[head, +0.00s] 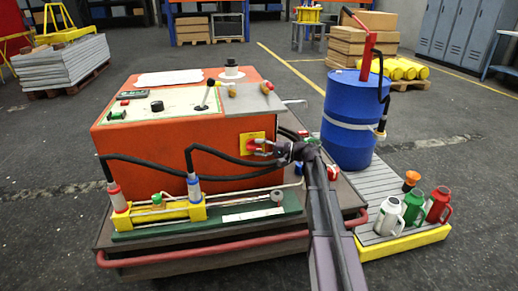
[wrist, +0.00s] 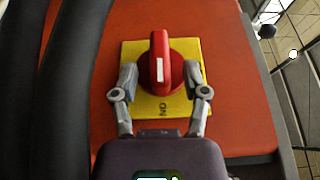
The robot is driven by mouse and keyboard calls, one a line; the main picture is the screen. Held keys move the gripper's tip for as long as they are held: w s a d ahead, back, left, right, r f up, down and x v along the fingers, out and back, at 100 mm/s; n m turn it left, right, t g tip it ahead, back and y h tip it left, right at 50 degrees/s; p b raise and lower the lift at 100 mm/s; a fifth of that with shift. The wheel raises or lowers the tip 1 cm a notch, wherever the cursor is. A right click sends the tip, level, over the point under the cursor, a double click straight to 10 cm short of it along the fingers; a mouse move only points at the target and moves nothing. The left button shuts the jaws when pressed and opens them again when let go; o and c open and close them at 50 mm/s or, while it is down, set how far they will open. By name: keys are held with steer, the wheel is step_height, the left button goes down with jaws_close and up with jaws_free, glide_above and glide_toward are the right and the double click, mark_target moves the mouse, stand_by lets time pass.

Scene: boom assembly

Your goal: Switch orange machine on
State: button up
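The orange machine (head: 175,155) stands on a cart in the head view. A yellow plate (head: 246,137) with a red rotary switch (head: 253,145) is on its front face at the right. In the wrist view the red switch (wrist: 160,68) has a raised grip bar with a white mark, standing upright in the picture. My gripper (wrist: 160,76) is open, one finger on each side of the red switch, with gaps to the grip bar. The head view also shows my gripper (head: 262,147) at the switch.
Black hoses (head: 228,156) run across the machine's front, close to the left of the switch. A yellow cylinder (head: 160,213) lies on the cart below. A blue barrel (head: 350,120) and several jugs (head: 414,206) stand at the right.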

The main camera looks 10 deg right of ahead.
steer(key=v, duration=1.2)
stand_by(0.3)
stand_by(0.4)
steer(key=s+a+f+n+g+h+p, duration=0.1)
steer(key=s+a+f+g+h+p, duration=0.2)
steer(key=s+a+f+h, duration=0.3)
steer(key=s+a+f+n+g+h+p, duration=0.2)
steer(key=s+a+f+g+h+p, duration=0.15)
steer(key=s+a, duration=0.55)
steer(key=s+n+h+p, duration=0.1)
steer(key=s+h, duration=0.4)
steer(key=s, duration=0.2)
step_height(320, 180, up, 38)
steer(key=s+d+h+p, duration=0.1)
steer(key=s+h+p, duration=0.1)
steer(key=p, duration=3.7)
steer(key=shift+s+d+n, duration=0.2)
steer(key=shift+s+n, duration=0.1)
steer(key=shift+f, duration=0.2)
